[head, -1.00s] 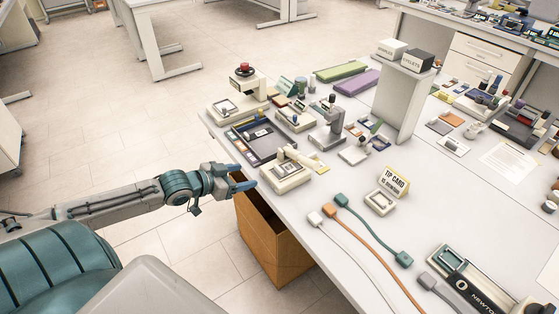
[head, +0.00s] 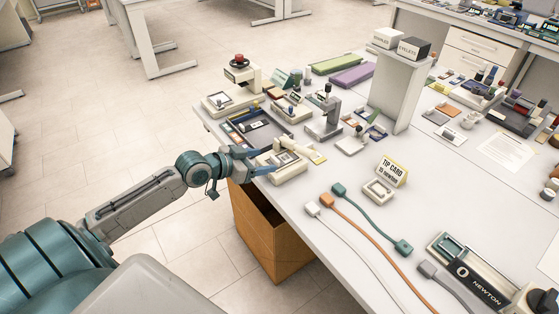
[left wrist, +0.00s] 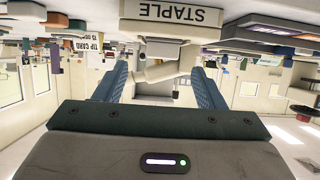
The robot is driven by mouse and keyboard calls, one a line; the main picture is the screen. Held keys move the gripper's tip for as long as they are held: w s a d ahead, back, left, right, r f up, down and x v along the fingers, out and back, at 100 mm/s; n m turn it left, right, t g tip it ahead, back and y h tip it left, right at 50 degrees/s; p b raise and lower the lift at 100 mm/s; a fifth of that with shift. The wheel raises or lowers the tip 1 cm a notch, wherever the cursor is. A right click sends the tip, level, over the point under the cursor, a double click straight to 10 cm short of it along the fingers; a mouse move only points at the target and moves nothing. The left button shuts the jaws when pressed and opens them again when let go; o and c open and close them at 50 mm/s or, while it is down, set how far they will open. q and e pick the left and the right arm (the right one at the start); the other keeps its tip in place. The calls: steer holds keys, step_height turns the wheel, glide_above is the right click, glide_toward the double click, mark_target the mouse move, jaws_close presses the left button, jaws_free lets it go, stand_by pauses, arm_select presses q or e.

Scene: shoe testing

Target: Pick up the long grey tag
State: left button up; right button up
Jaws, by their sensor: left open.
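I cannot surely pick out a long grey tag in either view. My left gripper (head: 272,159) is open over the table's left edge, beside the cream press (head: 288,172) and in front of the dark parts tray (head: 262,133). That view appears upside down. My right gripper is not in view.
A brown bin (head: 270,240) stands below the table's left edge. A tip card (head: 393,171) stands mid-table, with several cables (head: 365,222) in front. A grey upright stand (head: 398,92) rises behind.

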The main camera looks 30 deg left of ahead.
mark_target(273, 159)
arm_select(q)
steer(key=shift+p+x, duration=0.65)
steer(key=shift+x, duration=1.7)
steer(key=shift+a+f, duration=0.1)
steer(key=c, duration=1)
